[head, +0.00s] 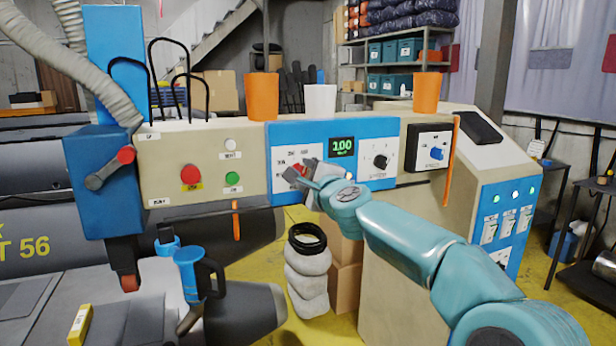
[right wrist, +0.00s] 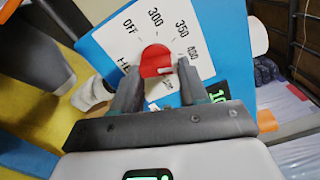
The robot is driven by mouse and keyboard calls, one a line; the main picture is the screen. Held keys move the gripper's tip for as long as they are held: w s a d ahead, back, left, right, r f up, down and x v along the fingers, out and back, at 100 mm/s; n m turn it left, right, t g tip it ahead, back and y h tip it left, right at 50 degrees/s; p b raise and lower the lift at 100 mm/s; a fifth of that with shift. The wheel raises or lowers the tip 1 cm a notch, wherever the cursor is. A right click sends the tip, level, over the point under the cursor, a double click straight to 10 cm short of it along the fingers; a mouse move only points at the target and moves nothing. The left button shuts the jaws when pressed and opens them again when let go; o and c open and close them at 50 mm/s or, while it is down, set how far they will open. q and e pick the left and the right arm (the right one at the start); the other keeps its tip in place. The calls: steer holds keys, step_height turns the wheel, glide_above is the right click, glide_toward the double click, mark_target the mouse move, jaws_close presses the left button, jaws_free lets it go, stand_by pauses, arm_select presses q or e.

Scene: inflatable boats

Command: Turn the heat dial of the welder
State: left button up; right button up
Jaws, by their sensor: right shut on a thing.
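The welder is a long beige machine with a blue control panel (head: 350,180). The red heat dial (right wrist: 156,62) sits on a white plate marked OFF, 300, 350 and more in the right wrist view. My right gripper (right wrist: 158,75) is shut on the dial, one finger on each side of it. In the head view my right gripper (head: 303,173) covers most of the dial. A green display (head: 342,147) reads 100. My left gripper is not in view.
A black dial (head: 380,161) and a blue switch (head: 437,153) are to the right on the machine. A red button (head: 190,174) and a green button (head: 232,178) are on the left. Orange cups (head: 262,97) and a white cup (head: 320,101) stand on top.

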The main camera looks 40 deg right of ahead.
stand_by(0.5)
steer(key=o, duration=1.1)
steer(key=shift+c, duration=0.2)
steer(key=b+v, duration=0.2)
steer(key=v, duration=1.4)
steer(key=shift+s+d, duration=0.1)
steer(key=shift+s, duration=0.05)
